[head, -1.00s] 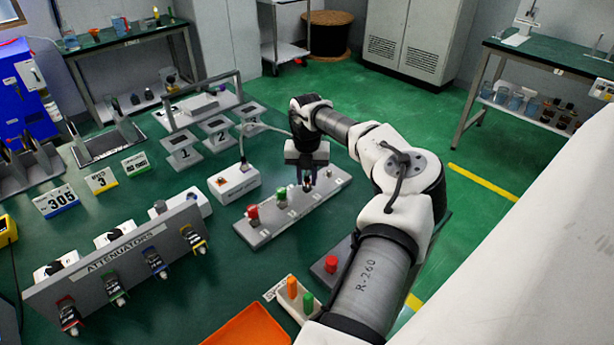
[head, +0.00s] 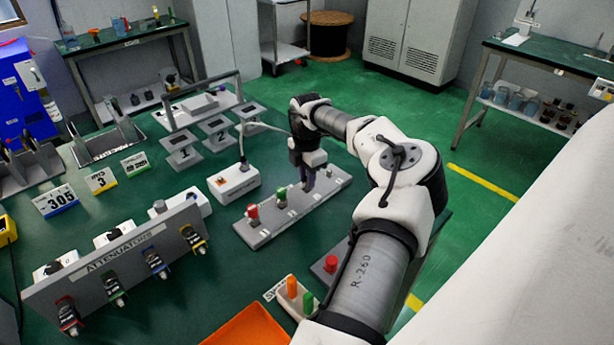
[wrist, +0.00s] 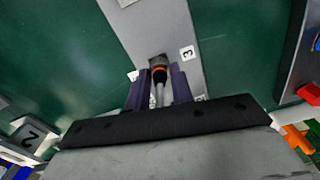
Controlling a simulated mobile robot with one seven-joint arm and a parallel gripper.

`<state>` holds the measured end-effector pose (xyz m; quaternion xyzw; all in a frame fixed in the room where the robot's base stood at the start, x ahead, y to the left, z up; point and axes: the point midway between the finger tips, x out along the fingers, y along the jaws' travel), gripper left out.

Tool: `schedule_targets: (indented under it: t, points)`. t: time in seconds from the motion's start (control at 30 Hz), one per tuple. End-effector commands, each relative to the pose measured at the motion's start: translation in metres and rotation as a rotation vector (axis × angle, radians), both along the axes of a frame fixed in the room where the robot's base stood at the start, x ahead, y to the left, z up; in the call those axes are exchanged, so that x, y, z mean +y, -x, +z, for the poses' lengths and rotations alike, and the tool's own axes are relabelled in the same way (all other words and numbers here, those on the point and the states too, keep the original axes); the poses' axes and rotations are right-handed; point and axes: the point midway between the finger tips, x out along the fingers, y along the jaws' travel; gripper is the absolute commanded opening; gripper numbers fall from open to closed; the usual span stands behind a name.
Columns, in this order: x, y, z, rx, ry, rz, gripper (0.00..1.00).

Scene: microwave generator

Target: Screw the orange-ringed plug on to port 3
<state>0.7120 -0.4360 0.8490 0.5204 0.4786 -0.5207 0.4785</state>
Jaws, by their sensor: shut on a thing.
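The orange-ringed plug (wrist: 159,69) is between the two purple fingers of my gripper (wrist: 160,80) in the wrist view. My gripper is shut on it. A red plug (head: 252,212) and a green plug (head: 282,194) stand upright on the strip to the left.
A white box (head: 236,182) with a grey cable stands behind the strip. The attenuators rack (head: 110,270) is at the front left. An orange tray (head: 250,327), a holder with orange (head: 292,287) and green pegs, and a red knob (head: 331,262) are in front.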

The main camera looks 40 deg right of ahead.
Motion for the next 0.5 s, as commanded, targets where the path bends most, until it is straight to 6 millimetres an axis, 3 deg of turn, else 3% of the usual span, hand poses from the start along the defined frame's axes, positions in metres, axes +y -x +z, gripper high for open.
schedule_targets:
  t: [0.5]
  points:
    - [0.0001,-0.0005,0.0007,-0.002,0.0,-0.205,0.0]
